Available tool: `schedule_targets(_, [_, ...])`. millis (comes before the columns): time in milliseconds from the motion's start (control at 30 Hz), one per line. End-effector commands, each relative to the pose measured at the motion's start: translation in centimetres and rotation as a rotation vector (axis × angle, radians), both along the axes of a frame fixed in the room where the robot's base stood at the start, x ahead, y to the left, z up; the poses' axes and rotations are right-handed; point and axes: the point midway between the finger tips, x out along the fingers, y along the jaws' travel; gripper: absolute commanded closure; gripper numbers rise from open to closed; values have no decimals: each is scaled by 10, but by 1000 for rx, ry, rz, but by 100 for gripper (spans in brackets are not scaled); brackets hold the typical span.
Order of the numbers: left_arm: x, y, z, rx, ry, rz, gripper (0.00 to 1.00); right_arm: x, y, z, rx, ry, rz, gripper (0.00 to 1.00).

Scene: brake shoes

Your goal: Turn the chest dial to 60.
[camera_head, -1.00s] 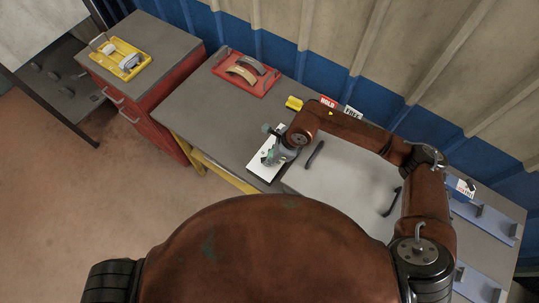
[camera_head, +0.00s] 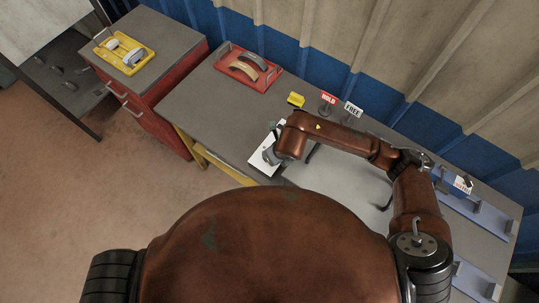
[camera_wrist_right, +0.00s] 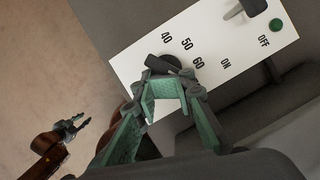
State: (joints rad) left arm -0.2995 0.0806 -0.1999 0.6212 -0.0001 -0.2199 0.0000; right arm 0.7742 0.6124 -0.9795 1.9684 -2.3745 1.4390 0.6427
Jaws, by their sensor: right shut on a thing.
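The white chest panel (camera_wrist_right: 222,58) carries the printed numbers 40, 50 and 60 and the words ON and OFF. The dark chest dial (camera_wrist_right: 171,61) sits beside the numbers, with a black bar handle across it. My right gripper (camera_wrist_right: 168,84), with green fingers, is shut on the dial's handle. The fingers partly cover the dial, so I cannot tell which number it points to. In the head view my right wrist hides the dial, and the panel (camera_head: 261,160) shows beside it. My left gripper (camera_wrist_right: 80,124) shows open and empty at the lower left of the wrist view.
A grey lever (camera_wrist_right: 235,12) and a green button (camera_wrist_right: 276,25) are on the panel near OFF. A red tray (camera_head: 248,83) with curved shoes lies on the bench. A yellow tray (camera_head: 103,52) lies on the red cabinet. HOLD (camera_head: 328,99) and FREE (camera_head: 353,109) signs stand behind.

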Motion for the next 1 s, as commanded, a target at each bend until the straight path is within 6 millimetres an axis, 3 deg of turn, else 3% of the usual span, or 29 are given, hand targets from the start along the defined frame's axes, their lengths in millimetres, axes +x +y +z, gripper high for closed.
schedule_targets(33, [0, 0, 0, 0, 0, 0, 74, 17, -3, 7, 2, -37, -29, 100])
schedule_targets(567, [-1, 0, 1, 0, 2, 0, 74, 18, -5, 7, -2, -38, -58, 100])
schedule_targets(600, [-1, 0, 1, 0, 2, 0, 74, 18, -5, 7, -2, -38, -58, 89])
schedule_targets(1000, [-1, -2, 0, -3, 2, 1, 74, 17, -2, 7, 2, -38, -53, 62])
